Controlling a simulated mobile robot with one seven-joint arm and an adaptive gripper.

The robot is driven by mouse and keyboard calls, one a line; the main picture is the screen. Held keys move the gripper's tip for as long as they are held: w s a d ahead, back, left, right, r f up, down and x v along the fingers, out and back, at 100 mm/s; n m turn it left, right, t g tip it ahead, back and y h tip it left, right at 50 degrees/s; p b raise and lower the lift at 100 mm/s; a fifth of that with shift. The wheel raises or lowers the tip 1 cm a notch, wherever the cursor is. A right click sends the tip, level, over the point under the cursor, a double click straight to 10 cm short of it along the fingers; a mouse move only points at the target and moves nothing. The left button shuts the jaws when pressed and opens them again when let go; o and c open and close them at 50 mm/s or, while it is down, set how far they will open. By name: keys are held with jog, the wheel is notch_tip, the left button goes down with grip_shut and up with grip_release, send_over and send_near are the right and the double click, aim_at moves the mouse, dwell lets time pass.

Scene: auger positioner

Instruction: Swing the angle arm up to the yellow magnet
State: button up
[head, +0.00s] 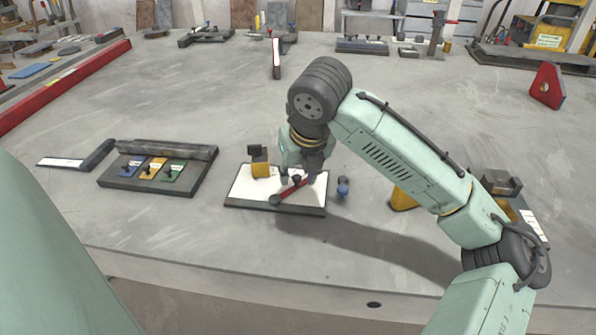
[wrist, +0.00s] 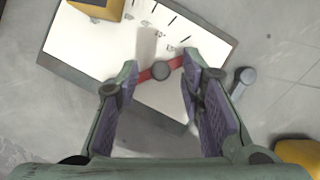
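A dark-edged board with a white plate (head: 245,187) lies on the table, also in the wrist view (wrist: 105,50). The yellow magnet block (head: 261,169) stands at its back left, with a dark top; it shows at the wrist view's top left (wrist: 100,8). The red angle arm (head: 288,192) lies slantwise across the plate's front right, apart from the magnet. My gripper (head: 305,178) is low over the arm. In the wrist view my gripper (wrist: 162,62) is open, its fingers apart on either side of a dark round knob on the red arm (wrist: 175,63). The fingers partly hide the arm's ends.
A small blue-grey part (head: 343,187) stands just right of the board. A dark tray with blue, yellow and green pieces (head: 118,182) lies to the left. A yellow object (head: 402,200) is at the right, partly behind my arm. Bare table lies in front.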

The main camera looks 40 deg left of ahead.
jog(key=c, duration=0.6)
jog(key=shift+w+a+n+p, duration=0.1)
jog(key=shift+a+n+p, duration=0.25)
jog(key=shift+n, duration=0.25)
jog(key=shift+c, duration=0.2)
jog(key=shift+d, duration=0.1)
jog(key=o, duration=0.7)
jog(key=shift+r, duration=0.1)
jog(key=v, duration=1.2)
jog(key=shift+w+d, duration=0.15)
